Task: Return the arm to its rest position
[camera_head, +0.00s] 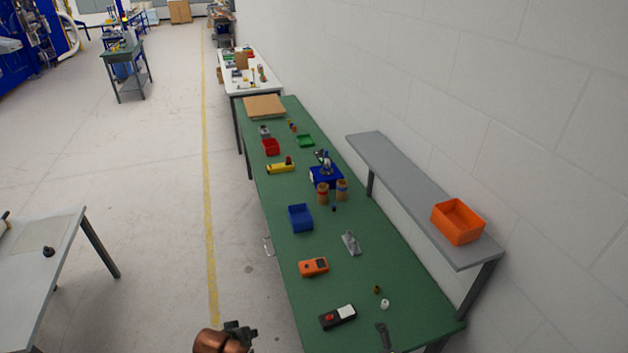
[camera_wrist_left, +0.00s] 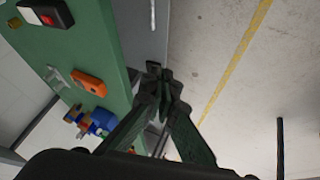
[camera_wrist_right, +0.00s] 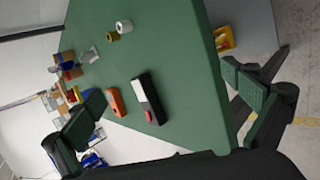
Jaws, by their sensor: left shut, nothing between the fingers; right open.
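My left gripper (camera_head: 240,330) shows at the bottom of the head view, beside the left edge of the green table (camera_head: 345,290). In the left wrist view its fingers (camera_wrist_left: 160,72) meet at the tips with nothing between them, near the table's edge and above the floor. My right gripper (camera_wrist_right: 163,88) has its fingers spread wide in the right wrist view, with the green tabletop beyond them. Nothing is held between them. In the head view I cannot clearly make out the right gripper.
On the table are a black and white device with a red button (camera_head: 338,317), an orange device (camera_head: 314,267), a blue bin (camera_head: 300,218) and a blue fixture (camera_head: 326,177). A grey shelf (camera_head: 400,187) holds an orange bin (camera_head: 458,221) by the wall.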

